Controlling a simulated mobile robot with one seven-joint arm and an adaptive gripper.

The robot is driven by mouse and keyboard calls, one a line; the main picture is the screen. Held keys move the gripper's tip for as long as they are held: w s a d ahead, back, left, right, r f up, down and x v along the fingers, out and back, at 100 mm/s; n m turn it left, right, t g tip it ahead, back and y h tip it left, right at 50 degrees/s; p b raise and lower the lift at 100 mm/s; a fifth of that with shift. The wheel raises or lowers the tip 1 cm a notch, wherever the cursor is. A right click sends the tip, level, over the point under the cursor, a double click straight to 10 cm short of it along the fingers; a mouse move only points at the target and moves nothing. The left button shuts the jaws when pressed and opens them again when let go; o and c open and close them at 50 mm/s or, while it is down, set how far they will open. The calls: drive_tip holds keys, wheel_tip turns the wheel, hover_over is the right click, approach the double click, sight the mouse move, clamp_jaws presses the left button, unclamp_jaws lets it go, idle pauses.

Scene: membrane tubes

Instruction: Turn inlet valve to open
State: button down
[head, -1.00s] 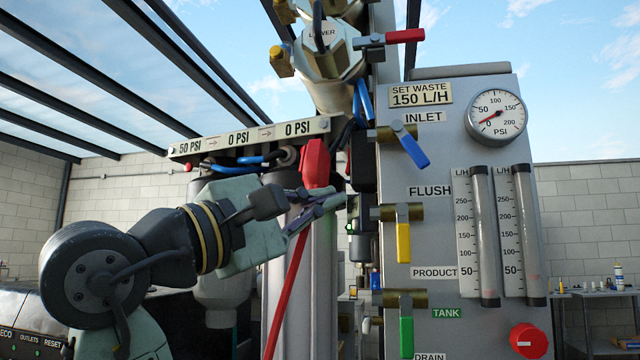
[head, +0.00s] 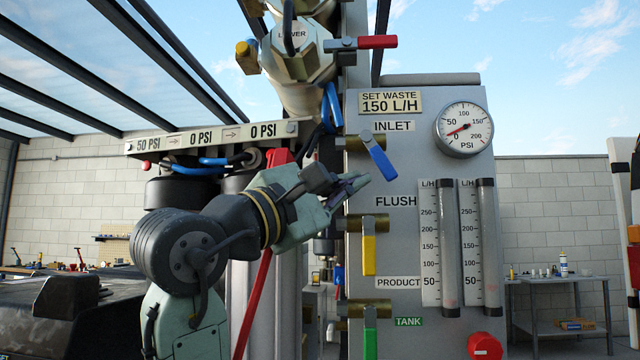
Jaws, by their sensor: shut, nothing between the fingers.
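The inlet valve has a blue lever handle (head: 378,157) on a brass body, just below the INLET label (head: 393,126) on the grey panel (head: 440,105). The blue handle slants down and to the right. My gripper (head: 362,182) is shut and empty, its fingertips just below and left of the blue handle's lower end. I cannot tell whether the fingertips touch the handle. The gripper points right and slightly up.
Below on the panel are the yellow flush lever (head: 369,254) and a green lever (head: 370,343), both hanging down. A red lever (head: 377,42) sits above. A pressure gauge (head: 464,130), two flow tubes (head: 449,245) and a red knob (head: 486,346) are to the right.

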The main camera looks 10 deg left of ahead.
drive_tip(key=shift+d+r, duration=0.3)
drive_tip(key=shift+d, duration=0.2)
drive_tip(key=shift+f, duration=0.1)
drive_tip(key=shift+d+n+t, duration=0.25)
drive_tip(key=shift+n+t, duration=0.05)
drive_tip(key=shift+n, duration=0.1)
